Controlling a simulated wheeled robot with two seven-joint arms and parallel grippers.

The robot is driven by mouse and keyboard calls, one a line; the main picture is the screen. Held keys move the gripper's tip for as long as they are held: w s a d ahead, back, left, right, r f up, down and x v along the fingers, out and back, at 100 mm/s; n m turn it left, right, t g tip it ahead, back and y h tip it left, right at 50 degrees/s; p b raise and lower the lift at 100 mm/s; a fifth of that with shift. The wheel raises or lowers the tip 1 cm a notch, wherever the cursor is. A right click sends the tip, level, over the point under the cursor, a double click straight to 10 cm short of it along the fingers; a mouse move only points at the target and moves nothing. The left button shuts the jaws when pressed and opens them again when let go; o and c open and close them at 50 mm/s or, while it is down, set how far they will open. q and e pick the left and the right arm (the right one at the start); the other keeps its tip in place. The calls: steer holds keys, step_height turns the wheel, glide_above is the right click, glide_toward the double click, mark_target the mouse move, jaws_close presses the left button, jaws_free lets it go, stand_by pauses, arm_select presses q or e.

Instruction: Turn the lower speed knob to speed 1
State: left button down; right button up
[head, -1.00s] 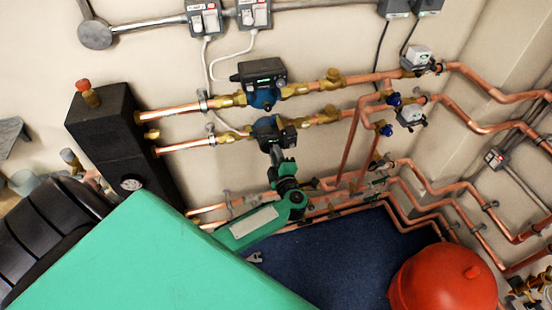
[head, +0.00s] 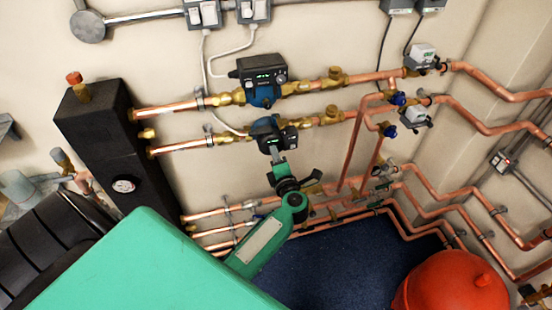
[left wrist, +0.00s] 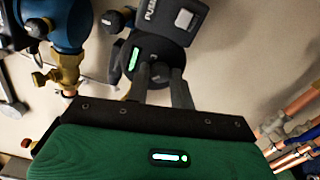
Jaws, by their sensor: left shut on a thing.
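The lower pump (head: 268,134) sits on the lower copper pipe, with a dark control box and small green-lit display. My left gripper (head: 275,148) reaches up to the box from below. In the left wrist view, the fingers of my left gripper (left wrist: 160,82) are shut on the dark speed knob (left wrist: 160,70), on the face of the control box (left wrist: 152,45). A lit green display (left wrist: 133,58) is left of the knob. The knob's pointer and speed marks cannot be read. My right gripper is not in view.
The upper pump (head: 262,82) sits just above on a parallel copper pipe (head: 175,110). A black block (head: 95,130) stands left, a red vessel (head: 450,282) lower right. More copper pipes run low along the wall, behind my left arm. Blue floor (head: 330,265) lies below.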

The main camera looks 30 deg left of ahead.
arm_select(q)
steer(key=shift+f, duration=0.1)
steer(key=c, duration=1.2)
jaws_free()
steer(key=b+v, duration=0.4)
steer(key=v, duration=1)
steer(key=shift+w, duration=0.1)
